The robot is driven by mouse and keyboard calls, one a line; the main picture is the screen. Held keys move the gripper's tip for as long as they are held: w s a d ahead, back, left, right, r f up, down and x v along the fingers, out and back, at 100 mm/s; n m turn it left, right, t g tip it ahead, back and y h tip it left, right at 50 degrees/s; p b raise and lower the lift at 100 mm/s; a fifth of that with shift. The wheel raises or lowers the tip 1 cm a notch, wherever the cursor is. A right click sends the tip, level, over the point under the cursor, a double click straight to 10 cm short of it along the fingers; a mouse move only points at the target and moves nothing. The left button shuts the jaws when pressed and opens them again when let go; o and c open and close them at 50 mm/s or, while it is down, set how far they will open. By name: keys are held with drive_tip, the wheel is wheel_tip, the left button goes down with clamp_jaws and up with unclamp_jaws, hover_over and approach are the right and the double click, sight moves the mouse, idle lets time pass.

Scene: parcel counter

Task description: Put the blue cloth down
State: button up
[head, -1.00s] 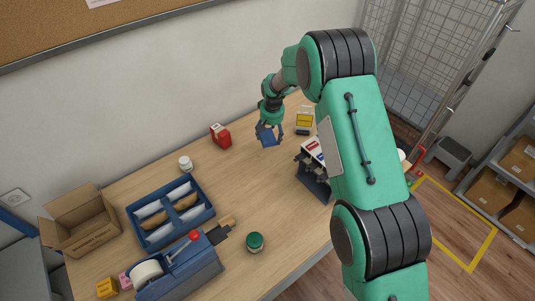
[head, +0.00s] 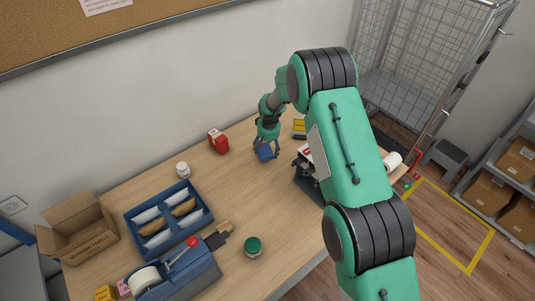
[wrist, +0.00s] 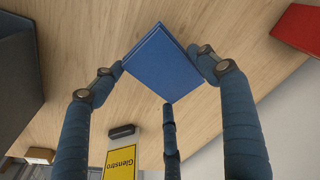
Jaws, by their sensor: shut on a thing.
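The blue cloth (wrist: 162,65) looks like a flat, folded square in the wrist view. My gripper (wrist: 165,72) is shut on it, with fingers at its left and right corners and a third finger below it. In the head view, the blue cloth (head: 265,153) shows under my gripper (head: 266,146), low over the wooden counter (head: 240,185). I cannot tell whether the cloth touches the counter.
A red box (head: 218,141) stands left of my gripper, and a yellow sign (head: 299,128) stands behind it to the right. A dark device (head: 308,180) is close on the right. A blue tray (head: 170,218) with envelopes lies front left. The counter between is clear.

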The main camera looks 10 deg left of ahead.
sight(268, 150)
drive_tip(key=shift+f, duration=1.85)
drive_tip(key=shift+f, duration=0.1)
drive_tip(key=o, duration=1)
drive_tip(key=shift+s+d+r+b, duration=0.1)
drive_tip(key=shift+s+r, duration=0.2)
drive_tip(key=shift+r, duration=1.7)
drive_tip(key=shift+s+d+r+b, duration=0.15)
drive_tip(key=shift+s+r, duration=0.1)
drive_tip(key=shift+r, duration=1.8)
drive_tip(key=shift+s+d+r+b, duration=0.1)
drive_tip(key=shift+s+r, duration=0.2)
drive_tip(key=shift+r, duration=1.7)
